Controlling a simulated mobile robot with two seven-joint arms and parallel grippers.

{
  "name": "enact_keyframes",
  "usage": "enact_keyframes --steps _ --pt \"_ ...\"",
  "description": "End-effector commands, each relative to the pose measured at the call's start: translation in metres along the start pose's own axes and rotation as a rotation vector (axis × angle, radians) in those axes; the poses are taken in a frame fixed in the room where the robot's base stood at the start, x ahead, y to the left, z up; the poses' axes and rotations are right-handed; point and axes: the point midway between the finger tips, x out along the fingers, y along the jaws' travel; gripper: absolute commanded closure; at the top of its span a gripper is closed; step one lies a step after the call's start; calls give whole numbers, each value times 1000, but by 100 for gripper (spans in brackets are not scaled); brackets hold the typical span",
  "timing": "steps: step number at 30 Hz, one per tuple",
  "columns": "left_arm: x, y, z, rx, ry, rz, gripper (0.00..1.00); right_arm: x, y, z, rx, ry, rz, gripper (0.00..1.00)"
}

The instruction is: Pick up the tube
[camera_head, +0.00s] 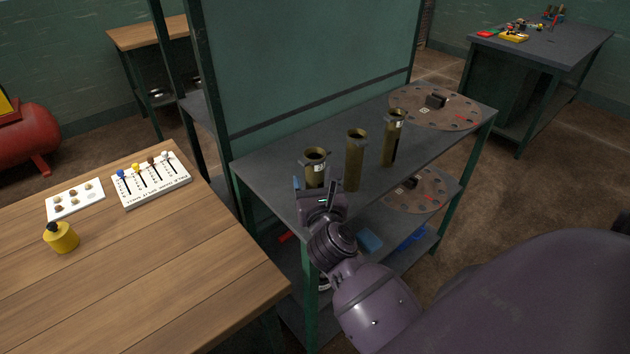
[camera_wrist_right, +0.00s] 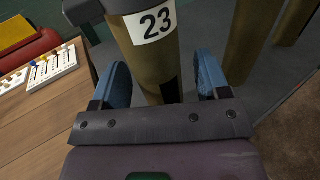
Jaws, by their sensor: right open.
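Three brass-coloured tubes stand upright on the grey shelf (camera_head: 268,160). The nearest tube (camera_head: 315,158) is at the left, a second tube (camera_head: 355,160) is in the middle, and a third tube (camera_head: 393,138) is at the right. My right gripper (camera_head: 315,187) is open at the nearest tube. In the right wrist view, its two blue fingers (camera_wrist_right: 161,88) are on either side of that tube (camera_wrist_right: 157,60), which bears a white label (camera_wrist_right: 154,23) reading 23. Gaps show between the fingers and the tube. My left gripper is not in view.
A round brown disc (camera_head: 405,108) lies at the shelf's far right, and another disc (camera_head: 432,200) is on the level below. A wooden table (camera_head: 150,270) at the left holds a slider board (camera_head: 152,190) and a yellow weight (camera_head: 61,238). The other tubes stand close to the right of my gripper.

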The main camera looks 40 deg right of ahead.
Motion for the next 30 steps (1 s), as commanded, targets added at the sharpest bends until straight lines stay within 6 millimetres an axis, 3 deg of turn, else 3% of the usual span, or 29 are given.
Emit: enact_keyframes --steps 6,13,25,30 --pt "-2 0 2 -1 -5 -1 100 19 1 0 0 1 1 31" --pt "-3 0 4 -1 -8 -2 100 20 0 0 0 1 1 31" --pt "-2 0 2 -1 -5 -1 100 20 1 0 0 1 1 91" --pt "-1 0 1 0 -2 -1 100 20 1 0 0 0 1 91"
